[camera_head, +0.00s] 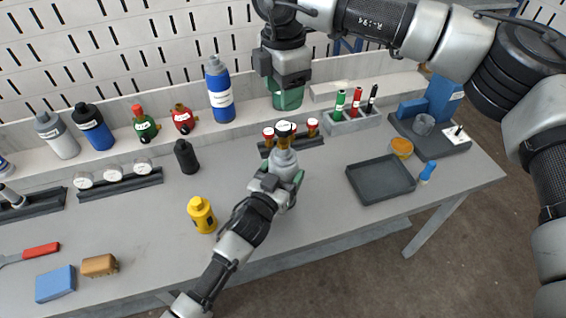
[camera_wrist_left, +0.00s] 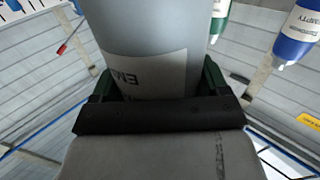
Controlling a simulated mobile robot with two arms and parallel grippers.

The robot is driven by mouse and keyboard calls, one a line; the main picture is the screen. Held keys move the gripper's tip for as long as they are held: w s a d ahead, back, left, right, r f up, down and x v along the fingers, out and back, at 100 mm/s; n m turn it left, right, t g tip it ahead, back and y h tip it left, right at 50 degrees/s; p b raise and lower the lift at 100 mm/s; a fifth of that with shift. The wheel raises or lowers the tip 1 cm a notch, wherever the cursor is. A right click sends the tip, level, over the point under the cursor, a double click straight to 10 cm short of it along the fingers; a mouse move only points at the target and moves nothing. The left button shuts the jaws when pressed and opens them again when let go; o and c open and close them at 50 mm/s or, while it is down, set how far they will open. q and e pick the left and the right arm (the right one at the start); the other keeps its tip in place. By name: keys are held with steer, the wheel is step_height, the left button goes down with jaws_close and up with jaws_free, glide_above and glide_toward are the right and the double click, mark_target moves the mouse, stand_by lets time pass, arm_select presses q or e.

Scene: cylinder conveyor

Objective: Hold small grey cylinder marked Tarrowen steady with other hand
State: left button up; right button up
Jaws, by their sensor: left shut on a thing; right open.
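A small grey cylinder (camera_head: 284,160) with a brass valve on top stands upright in my left gripper (camera_head: 281,180), above the middle of the table. In the left wrist view the grey cylinder (camera_wrist_left: 140,45) fills the space between the green fingers. A white label with the letters "EM" shows partly; the name Tarrowen is not readable. My right gripper (camera_head: 288,72) is open, above and behind the grey cylinder and apart from it. A dark green shape (camera_head: 287,99) shows just below it; I cannot tell whether this is its fingers or a container.
A rack with red-topped pieces (camera_head: 313,127) stands close behind the cylinder. A yellow bottle (camera_head: 201,214) and a black bottle (camera_head: 186,156) stand left. An empty dark tray (camera_head: 380,180) lies right. A blue cylinder (camera_head: 219,90) and other cylinders line the back shelf.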

mark_target(282, 127)
steer(key=shift+o, duration=1)
steer(key=shift+s+a+n, duration=0.1)
steer(key=shift+n, duration=0.4)
steer(key=n, duration=0.3)
steer(key=shift+s+a+t+h, duration=0.15)
steer(key=shift+s+t+h, duration=0.15)
steer(key=shift+s+t, duration=0.1)
steer(key=n, duration=0.3)
steer(key=shift+s+a+t, duration=0.1)
steer(key=shift+s+t, duration=0.05)
steer(key=shift+t, duration=0.15)
steer(key=f, duration=0.3)
steer(key=w+f, duration=0.1)
steer(key=f, duration=0.7)
steer(key=shift+w+d+f, duration=0.25)
steer(key=shift+w+d, duration=0.05)
steer(key=shift+d, duration=0.1)
steer(key=shift+c, duration=0.2)
steer(key=c, duration=1)
steer(key=o, duration=0.7)
steer(key=shift+s, duration=0.15)
